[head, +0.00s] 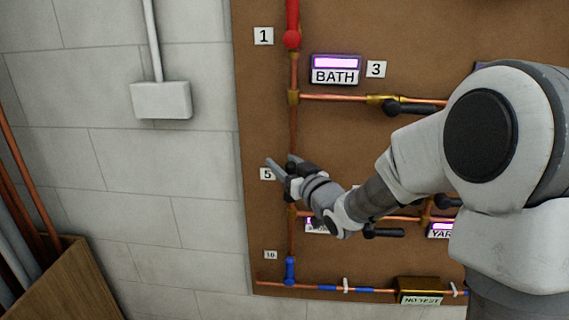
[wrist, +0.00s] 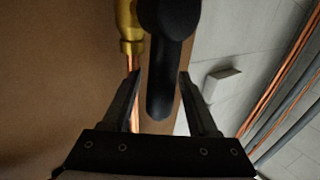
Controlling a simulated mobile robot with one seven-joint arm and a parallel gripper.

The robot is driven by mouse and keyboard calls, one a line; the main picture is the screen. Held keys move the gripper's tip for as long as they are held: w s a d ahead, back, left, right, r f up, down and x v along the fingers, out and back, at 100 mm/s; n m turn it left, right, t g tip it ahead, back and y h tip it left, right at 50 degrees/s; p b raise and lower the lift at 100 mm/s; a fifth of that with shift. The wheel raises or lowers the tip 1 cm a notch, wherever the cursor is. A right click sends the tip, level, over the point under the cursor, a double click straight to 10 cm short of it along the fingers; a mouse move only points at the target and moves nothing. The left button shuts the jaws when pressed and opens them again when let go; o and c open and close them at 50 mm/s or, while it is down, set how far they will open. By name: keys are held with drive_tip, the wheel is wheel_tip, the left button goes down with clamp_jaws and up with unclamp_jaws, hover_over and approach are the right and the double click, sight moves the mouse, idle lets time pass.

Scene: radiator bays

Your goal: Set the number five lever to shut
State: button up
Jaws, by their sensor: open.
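The number 5 plate (head: 267,174) is on the brown board beside the vertical copper pipe (head: 293,130). My gripper (head: 281,161) is at this pipe, just right of the plate, and hides most of the valve there. In the wrist view, a black lever (wrist: 172,85) with a rounded end lies between my two open fingers (wrist: 160,74). Gaps show on both sides, so the fingers look apart from it. A brass valve body (wrist: 130,25) and copper pipe are to its left. I cannot tell the lever's exact angle to the pipe.
A BATH sign (head: 334,76) and black lever (head: 412,108) are upper right. Another black lever (head: 384,233) is lower right, a blue valve (head: 290,270) below. A wooden bin (head: 75,285) with pipes stands lower left.

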clamp_jaws()
idle(1.4)
